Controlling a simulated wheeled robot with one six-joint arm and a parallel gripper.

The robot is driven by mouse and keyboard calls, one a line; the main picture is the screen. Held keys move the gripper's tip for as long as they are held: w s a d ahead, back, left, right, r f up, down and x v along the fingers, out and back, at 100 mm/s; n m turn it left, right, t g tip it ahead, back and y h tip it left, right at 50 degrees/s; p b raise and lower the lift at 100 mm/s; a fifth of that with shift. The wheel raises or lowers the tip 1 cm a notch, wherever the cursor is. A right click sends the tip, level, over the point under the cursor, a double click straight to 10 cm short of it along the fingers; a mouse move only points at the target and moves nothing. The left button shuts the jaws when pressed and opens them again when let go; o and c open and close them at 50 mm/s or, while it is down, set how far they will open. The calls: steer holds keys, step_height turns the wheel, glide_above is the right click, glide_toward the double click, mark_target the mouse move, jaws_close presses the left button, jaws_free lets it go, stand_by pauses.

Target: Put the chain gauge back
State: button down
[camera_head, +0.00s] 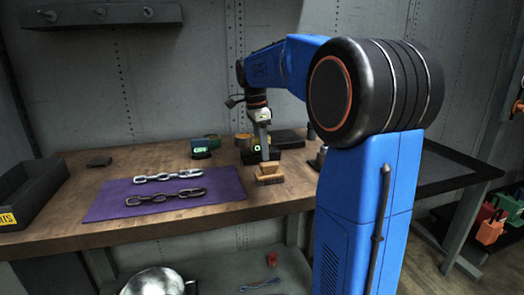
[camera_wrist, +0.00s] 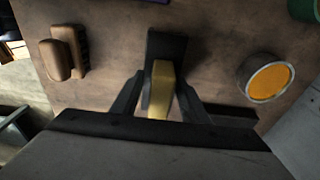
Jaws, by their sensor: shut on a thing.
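My gripper (camera_head: 264,146) is low over the workbench (camera_head: 130,228), behind a wooden brush (camera_head: 268,173). In the wrist view my gripper (camera_wrist: 160,95) is shut on a flat yellow, brass-like piece (camera_wrist: 160,88), which I take for the chain gauge. A black block or holder (camera_wrist: 166,45) lies right under and beyond the piece. I cannot tell whether the piece sits in it, touches it or hangs above it. In the head view the fingers mostly hide the piece.
The brush (camera_wrist: 66,52) is left of the gripper in the wrist view; an orange-topped tin (camera_wrist: 268,78) is right. Two chain lengths (camera_head: 168,176) lie on a purple mat (camera_head: 105,204). A green-lit device (camera_head: 201,149) stands behind. A black bin (camera_head: 30,196) is at far left.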

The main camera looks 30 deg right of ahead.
steer(key=shift+f, duration=0.25)
steer(key=shift+f, duration=0.1)
steer(key=c, duration=1)
jaws_free()
steer(key=shift+c, duration=0.2)
steer(key=r, duration=0.4)
steer(key=a+r, duration=0.1)
steer(key=r, duration=0.7)
steer(key=shift+w+a, duration=0.2)
steer(key=shift+a, duration=0.05)
steer(key=shift+s, duration=0.1)
